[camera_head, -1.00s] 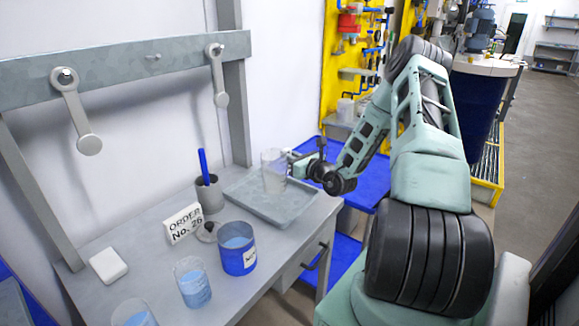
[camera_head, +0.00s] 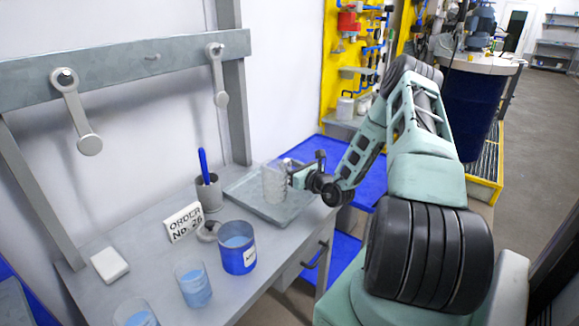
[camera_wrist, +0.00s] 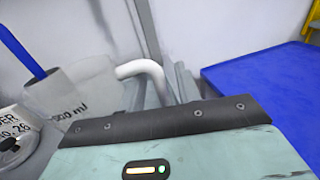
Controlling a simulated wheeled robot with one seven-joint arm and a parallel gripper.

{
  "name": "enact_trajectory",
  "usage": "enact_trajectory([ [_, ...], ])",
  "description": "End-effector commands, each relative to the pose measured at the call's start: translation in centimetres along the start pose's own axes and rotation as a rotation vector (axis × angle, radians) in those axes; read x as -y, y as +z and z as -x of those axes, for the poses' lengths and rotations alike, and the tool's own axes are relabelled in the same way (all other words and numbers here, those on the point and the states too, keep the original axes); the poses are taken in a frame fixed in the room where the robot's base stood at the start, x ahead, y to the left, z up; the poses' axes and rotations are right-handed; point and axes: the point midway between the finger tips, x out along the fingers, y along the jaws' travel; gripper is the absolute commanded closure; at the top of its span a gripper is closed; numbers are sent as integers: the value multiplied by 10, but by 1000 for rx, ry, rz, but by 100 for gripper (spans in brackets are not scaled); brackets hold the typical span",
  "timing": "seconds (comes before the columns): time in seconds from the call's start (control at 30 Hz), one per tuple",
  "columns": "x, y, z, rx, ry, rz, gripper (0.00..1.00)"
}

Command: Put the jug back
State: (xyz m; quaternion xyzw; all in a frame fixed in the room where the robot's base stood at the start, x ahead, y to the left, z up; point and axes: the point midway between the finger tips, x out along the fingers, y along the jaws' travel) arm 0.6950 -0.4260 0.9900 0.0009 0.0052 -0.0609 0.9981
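The clear jug (camera_head: 275,184) is upright over the grey tray (camera_head: 243,200) at the bench's right end. I cannot tell whether its base touches the tray. In the wrist view the jug (camera_wrist: 85,98) shows a "500 ml" mark, and its pale bent handle (camera_wrist: 143,68) runs down behind my gripper's dark edge. My gripper (camera_head: 291,176) is at the jug's right side, on the handle side, and moves together with it. Its fingertips are hidden in the wrist view, but it appears shut on the jug.
A blue container (camera_head: 238,249) with blue liquid, beakers (camera_head: 193,284) of blue liquid, a grey cup (camera_head: 210,194) with a blue stick, an order sign (camera_head: 184,222) and a white block (camera_head: 110,264) stand left of the tray. A rack rail (camera_head: 120,73) rises behind.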

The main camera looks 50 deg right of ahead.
Motion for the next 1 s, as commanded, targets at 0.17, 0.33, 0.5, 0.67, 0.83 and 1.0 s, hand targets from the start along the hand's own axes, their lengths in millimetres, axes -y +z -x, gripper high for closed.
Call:
enact_trajectory([
  [0.17, 0, 3, 2, -1, -1, 0, 67],
  [0.33, 1, 0, 29, -2, -3, -1, 67],
  [0.5, 1, 0, 66, -2, -4, -1, 67],
  [0.67, 0, 1, 96, -1, -2, -1, 67],
  [0.83, 0, 2, 114, 0, -1, 0, 67],
  [1.0, 0, 3, 121, 0, -1, -1, 67],
])
